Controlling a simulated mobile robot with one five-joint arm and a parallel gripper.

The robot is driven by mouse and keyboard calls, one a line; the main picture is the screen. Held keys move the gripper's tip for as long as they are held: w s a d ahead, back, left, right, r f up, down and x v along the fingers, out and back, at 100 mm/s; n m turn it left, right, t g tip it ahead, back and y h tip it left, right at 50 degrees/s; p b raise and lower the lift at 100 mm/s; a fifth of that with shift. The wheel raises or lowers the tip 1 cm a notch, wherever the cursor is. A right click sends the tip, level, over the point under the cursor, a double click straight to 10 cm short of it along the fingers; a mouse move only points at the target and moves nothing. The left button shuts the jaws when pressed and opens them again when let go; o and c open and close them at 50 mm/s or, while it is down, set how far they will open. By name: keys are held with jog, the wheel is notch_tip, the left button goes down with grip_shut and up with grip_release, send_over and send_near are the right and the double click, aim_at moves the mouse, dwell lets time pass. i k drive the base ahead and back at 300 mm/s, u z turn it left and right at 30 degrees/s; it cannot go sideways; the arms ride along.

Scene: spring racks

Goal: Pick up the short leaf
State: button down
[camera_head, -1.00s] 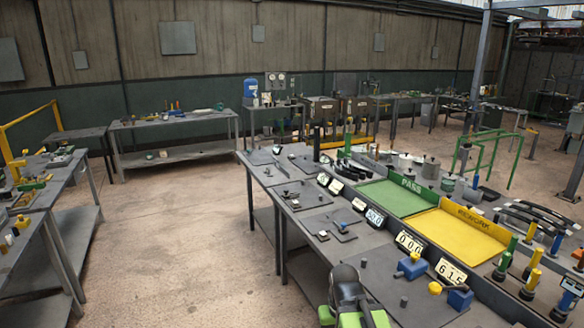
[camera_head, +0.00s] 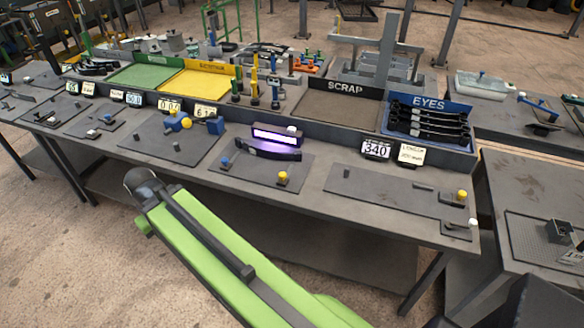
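A dark curved leaf (camera_head: 270,152) lies on a thin plate on the bench, just in front of a box with a glowing purple strip (camera_head: 277,138). Several dark leaves with eyes (camera_head: 430,122) lie stacked in the blue tray marked EYES (camera_head: 455,108). More dark curved leaves (camera_head: 95,68) lie at the far left, beside the green tray. I cannot tell by looks which is the short leaf. My green arm link reaches up from the bottom, its dark rounded joint in front of the bench. My gripper's fingers do not show.
Green (camera_head: 145,76), yellow (camera_head: 200,83) and SCRAP (camera_head: 330,106) trays line the bench's back. Number cards, including 340 (camera_head: 376,149), stand along the ledge. Yellow-knobbed fixtures (camera_head: 282,178) sit on the bench plates. Another bench (camera_head: 530,195) stands at right. The floor at left is clear.

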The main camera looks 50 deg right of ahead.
aim_at(297, 156)
jog(key=u, duration=0.25)
jog(key=k, duration=0.15)
jog(key=z, duration=1.05)
jog(key=i, duration=0.95)
jog(key=z, duration=0.5)
